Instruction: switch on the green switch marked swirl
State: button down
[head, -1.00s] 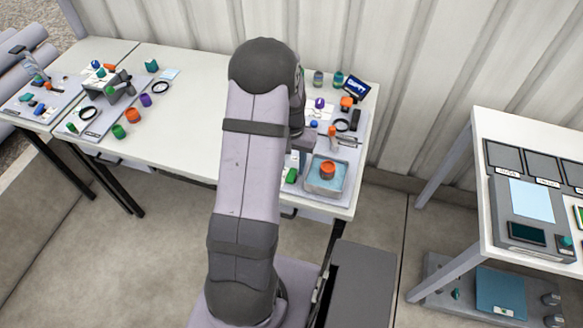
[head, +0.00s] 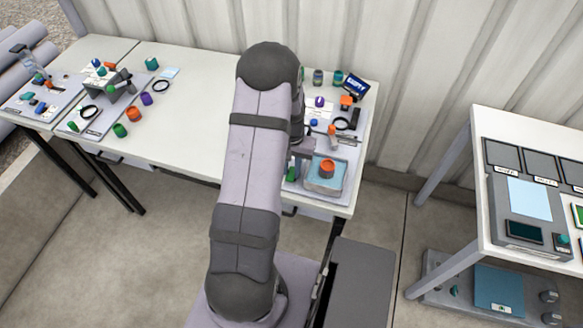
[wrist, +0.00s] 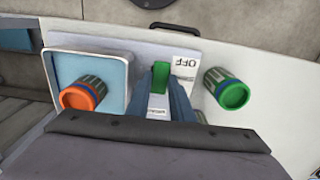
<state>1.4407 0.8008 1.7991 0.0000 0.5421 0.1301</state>
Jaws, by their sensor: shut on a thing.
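The green switch (wrist: 160,74) stands upright between the two fingers of my gripper (wrist: 161,88) in the wrist view. The fingers are shut on it. A white label marked OFF (wrist: 186,62) lies just to its right. Another small label (wrist: 158,112) shows between the fingers, its text too small to read. In the head view the green switch (head: 291,174) is at the front of the right-hand panel, partly covered by my gripper, whose fingers I cannot make out there.
Left of the switch, an orange-topped knob-like piece (wrist: 80,96) stands on a blue-faced square tray (wrist: 112,75). A green-topped one (wrist: 230,91) stands to the right. Behind, the panel in the head view holds several small items, including a black ring (head: 340,123).

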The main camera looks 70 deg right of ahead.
jog(key=shift+d, duration=0.1)
jog(key=shift+d+f+y, duration=0.1)
jog(key=shift+d+y, duration=0.15)
jog(key=shift+y, duration=0.95)
jog(key=c, duration=1.6)
grip_release()
jog(key=shift+o, duration=0.2)
